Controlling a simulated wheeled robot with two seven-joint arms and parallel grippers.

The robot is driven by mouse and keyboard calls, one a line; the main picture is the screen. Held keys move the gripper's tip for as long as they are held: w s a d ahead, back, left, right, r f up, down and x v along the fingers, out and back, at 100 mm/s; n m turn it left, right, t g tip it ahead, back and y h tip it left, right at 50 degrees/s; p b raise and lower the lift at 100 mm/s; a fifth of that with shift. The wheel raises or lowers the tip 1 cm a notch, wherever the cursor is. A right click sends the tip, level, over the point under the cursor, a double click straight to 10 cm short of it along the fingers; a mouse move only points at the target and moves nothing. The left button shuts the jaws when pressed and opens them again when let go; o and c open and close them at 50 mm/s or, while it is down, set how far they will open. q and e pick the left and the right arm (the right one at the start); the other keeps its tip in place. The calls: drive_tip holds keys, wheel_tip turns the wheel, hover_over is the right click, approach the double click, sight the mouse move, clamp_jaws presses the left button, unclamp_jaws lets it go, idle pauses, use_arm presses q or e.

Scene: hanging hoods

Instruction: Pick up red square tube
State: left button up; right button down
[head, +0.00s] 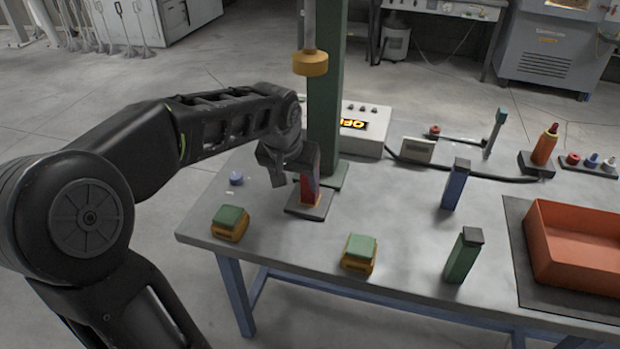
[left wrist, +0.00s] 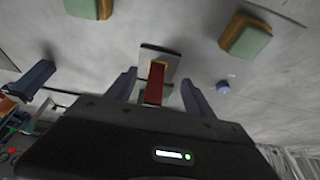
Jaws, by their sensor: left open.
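The red square tube (head: 308,190) stands upright on a small dark base plate (head: 322,208), close to the foot of the green post. In the left wrist view the tube (left wrist: 154,88) lies between the two fingers, with a yellowish part at its plate end. My left gripper (head: 296,180) is at the tube in the head view, and its fingers partly hide it. In the left wrist view the gripper (left wrist: 154,90) is open, with a visible gap on each side of the tube. My right gripper is not in view.
A green post (head: 325,100) stands right behind the tube, with a yellow-ended rod (head: 310,64) hanging above. Blue (head: 455,184) and green (head: 463,256) tubes stand to the right. Two green-topped yellow blocks (head: 230,222) (head: 359,254) lie in front. An orange bin (head: 545,262) is far right.

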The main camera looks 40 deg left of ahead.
use_arm(q)
drive_tip(key=w+a+p, duration=0.1)
drive_tip(key=w+a, duration=0.1)
drive_tip(key=w, duration=0.5)
drive_tip(key=shift+w+a, duration=0.15)
drive_tip(key=shift+a, duration=0.1)
drive_tip(key=shift+w+a+p, duration=0.15)
drive_tip(key=shift+w+p, duration=0.35)
drive_tip(key=x, duration=0.5)
drive_tip(key=shift+s, duration=0.1)
drive_tip(key=shift+c, duration=0.2)
clamp_jaws()
idle(0.4)
